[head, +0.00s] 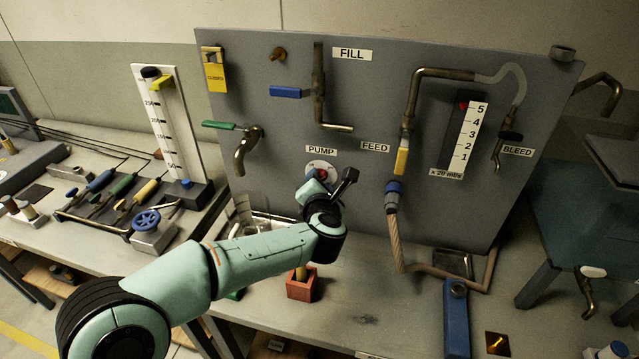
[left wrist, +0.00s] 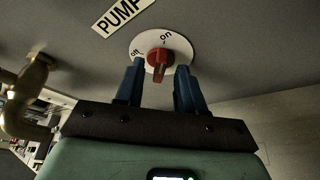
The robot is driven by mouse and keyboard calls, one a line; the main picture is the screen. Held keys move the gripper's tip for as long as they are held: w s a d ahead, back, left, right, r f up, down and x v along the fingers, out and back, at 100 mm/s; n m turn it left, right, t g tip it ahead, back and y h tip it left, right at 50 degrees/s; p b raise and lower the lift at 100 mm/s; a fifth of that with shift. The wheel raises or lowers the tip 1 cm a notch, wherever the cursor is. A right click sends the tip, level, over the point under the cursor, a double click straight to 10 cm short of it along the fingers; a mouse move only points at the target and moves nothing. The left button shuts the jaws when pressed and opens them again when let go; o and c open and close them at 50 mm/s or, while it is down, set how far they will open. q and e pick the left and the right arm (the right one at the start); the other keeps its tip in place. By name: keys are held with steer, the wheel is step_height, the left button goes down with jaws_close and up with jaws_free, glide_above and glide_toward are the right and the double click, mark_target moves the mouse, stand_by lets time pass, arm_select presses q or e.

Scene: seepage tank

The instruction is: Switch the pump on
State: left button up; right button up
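The pump switch is a red knob (left wrist: 159,60) on a round white dial (left wrist: 179,45) marked "off" at left and "on" at top. In the left wrist view the PUMP label (left wrist: 119,14) is above left of it. My left gripper (left wrist: 158,74) is open, with one blue finger on each side of the knob and visible gaps. I cannot tell whether the fingertips reach past the knob's front. In the head view the dial (head: 322,164) sits under the PUMP label (head: 321,149), partly hidden by my left gripper (head: 318,177). My right gripper is not in view.
The grey panel (head: 270,110) also carries a brass tap (head: 245,150) left of the dial and a hose (head: 396,235) with a blue connector to its right. A red-brown box (head: 301,288) stands on the bench below my arm.

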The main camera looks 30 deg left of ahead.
arm_select(q)
steer(key=v, duration=1.3)
steer(key=shift+s+d+r, duration=0.1)
steer(key=shift+d, duration=0.05)
